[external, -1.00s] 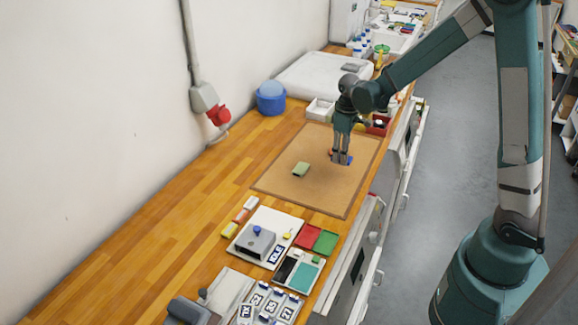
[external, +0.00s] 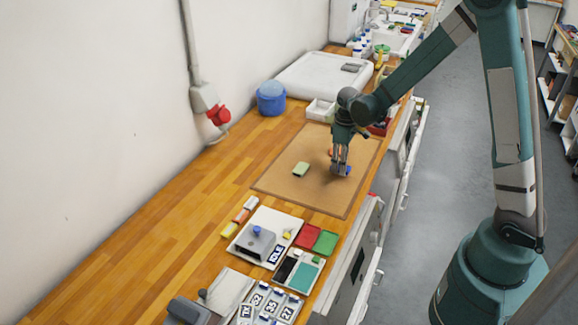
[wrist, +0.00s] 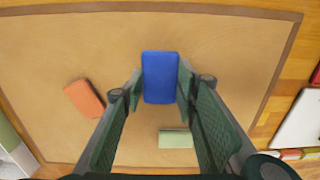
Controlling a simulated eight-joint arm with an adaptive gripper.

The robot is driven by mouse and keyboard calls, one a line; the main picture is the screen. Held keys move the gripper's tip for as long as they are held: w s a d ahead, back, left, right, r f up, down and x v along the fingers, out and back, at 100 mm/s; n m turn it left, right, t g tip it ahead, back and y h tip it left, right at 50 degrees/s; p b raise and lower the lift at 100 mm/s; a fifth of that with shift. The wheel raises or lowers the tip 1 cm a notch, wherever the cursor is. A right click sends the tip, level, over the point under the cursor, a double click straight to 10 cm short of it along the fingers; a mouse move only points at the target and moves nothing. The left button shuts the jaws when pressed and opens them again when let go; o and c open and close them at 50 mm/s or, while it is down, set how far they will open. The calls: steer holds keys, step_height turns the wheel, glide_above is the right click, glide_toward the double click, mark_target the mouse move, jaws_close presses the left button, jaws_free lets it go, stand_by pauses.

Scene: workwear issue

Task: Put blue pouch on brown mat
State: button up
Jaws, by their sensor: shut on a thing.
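The blue pouch (wrist: 160,78) is between the two fingers of my gripper (wrist: 161,88) in the wrist view, with a finger against each side. In the external view my gripper (external: 341,167) points down over the right part of the brown mat (external: 290,185), and a bit of the blue pouch (external: 347,170) shows at its fingertips. The brown mat (wrist: 60,50) fills most of the wrist view beneath the pouch. I cannot tell whether the pouch touches the mat or is just above it.
A green pouch (external: 301,169) and an orange pouch (wrist: 84,98) lie on the mat near my gripper. Red and green items (external: 308,236), a white board and small trays stand in front; a blue container (external: 271,98) stands behind left.

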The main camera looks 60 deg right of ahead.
steer(key=shift+f, duration=1.45)
steer(key=shift+f, duration=0.2)
steer(key=o, duration=0.9)
steer(key=shift+r, duration=0.1)
steer(key=shift+r, duration=0.2)
steer(key=shift+r, duration=5.95)
